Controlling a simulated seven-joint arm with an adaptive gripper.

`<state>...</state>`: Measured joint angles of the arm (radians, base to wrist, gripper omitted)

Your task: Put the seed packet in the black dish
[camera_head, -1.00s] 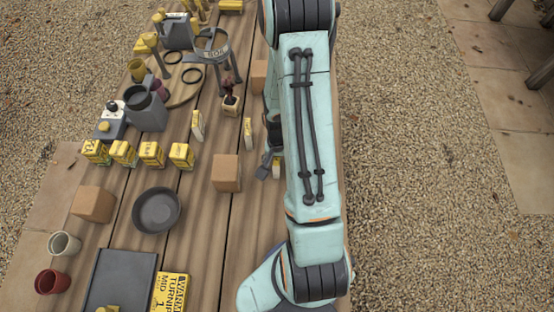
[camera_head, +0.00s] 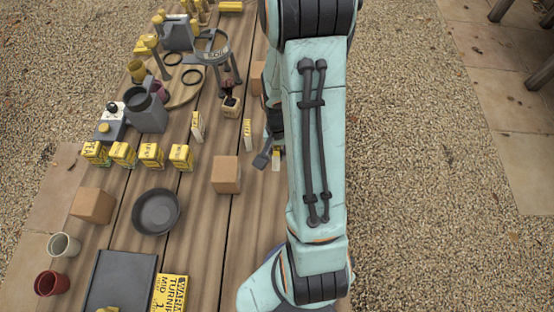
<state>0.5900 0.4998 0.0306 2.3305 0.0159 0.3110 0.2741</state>
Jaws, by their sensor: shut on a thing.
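The black dish (camera_head: 157,222) is a round, dark, shallow bowl on the wooden table, left of my arm, and looks empty. My gripper (camera_head: 270,160) is mostly hidden behind my arm, to the right of and beyond the dish. It is shut on a small pale and yellow thing, apparently the seed packet (camera_head: 276,165), of which only a narrow part shows. I cannot tell whether it touches the table. Two other thin yellow-and-white packets stand upright, one (camera_head: 197,127) at the left and one (camera_head: 247,134) nearer my gripper.
A wooden block (camera_head: 226,175) stands between my gripper and the dish. Another block (camera_head: 92,205) is left of the dish. Several yellow boxes (camera_head: 151,157) stand in a row beyond it. A dark tray (camera_head: 121,268), a flat yellow packet (camera_head: 171,293) and two pots lie nearer.

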